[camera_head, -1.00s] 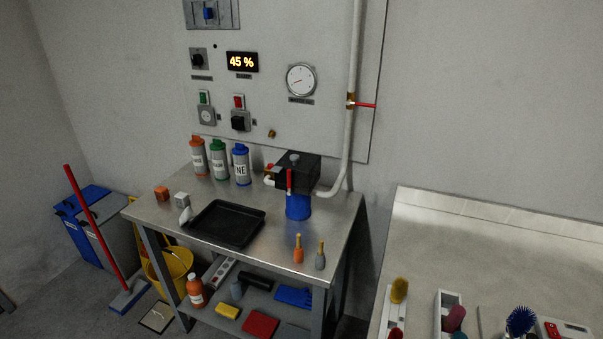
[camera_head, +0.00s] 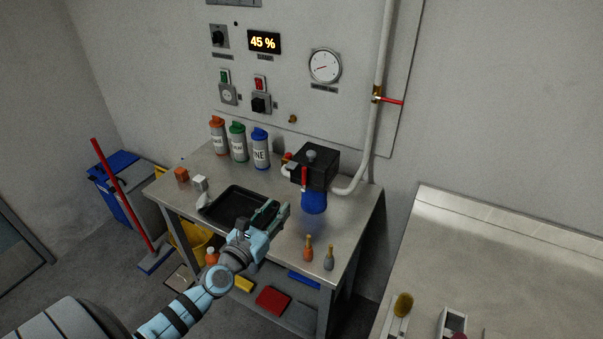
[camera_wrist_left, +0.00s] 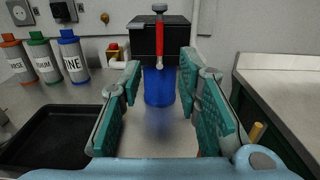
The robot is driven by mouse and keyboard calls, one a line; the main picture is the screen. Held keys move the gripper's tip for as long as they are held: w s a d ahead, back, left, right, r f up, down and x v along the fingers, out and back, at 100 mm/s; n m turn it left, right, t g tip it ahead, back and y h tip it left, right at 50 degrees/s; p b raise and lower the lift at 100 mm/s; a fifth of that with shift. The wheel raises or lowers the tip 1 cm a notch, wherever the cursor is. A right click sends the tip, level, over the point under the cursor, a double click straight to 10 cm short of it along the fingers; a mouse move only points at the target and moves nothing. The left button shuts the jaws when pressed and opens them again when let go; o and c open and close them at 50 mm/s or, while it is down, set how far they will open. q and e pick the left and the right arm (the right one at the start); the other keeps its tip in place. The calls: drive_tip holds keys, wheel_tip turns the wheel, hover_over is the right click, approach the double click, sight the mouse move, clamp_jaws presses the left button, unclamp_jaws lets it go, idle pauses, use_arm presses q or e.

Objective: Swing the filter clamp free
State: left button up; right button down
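The filter has a black head (camera_head: 316,163) and a blue bowl (camera_head: 314,203) below it, at the back right of the steel table. The likely filter clamp is a red lever (camera_head: 304,179) upright on the front of the head. It also shows in the left wrist view (camera_wrist_left: 159,42), roughly centred between the fingers. My left gripper (camera_head: 275,209) is open and empty, reaching over the table in front of the filter, apart from the lever. In the left wrist view its teal-padded fingers (camera_wrist_left: 160,72) stand wide apart. My right gripper is not in view.
A black tray (camera_head: 212,208) lies left of my left gripper. Several labelled bottles (camera_head: 239,145) stand behind. A white pipe (camera_head: 371,150) runs up beside the filter.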

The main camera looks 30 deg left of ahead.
sight(303, 176)
use_arm(q)
drive_tip(key=w+b, duration=0.1)
drive_tip(key=w, duration=0.3)
drive_tip(key=w+b, duration=0.1)
drive_tip(key=w, duration=0.4)
drive_tip(key=w+b, duration=0.2)
drive_tip(key=w, duration=0.3)
drive_tip(key=shift+a+f, duration=0.15)
drive_tip(key=shift+a, duration=0.25)
clamp_jaws()
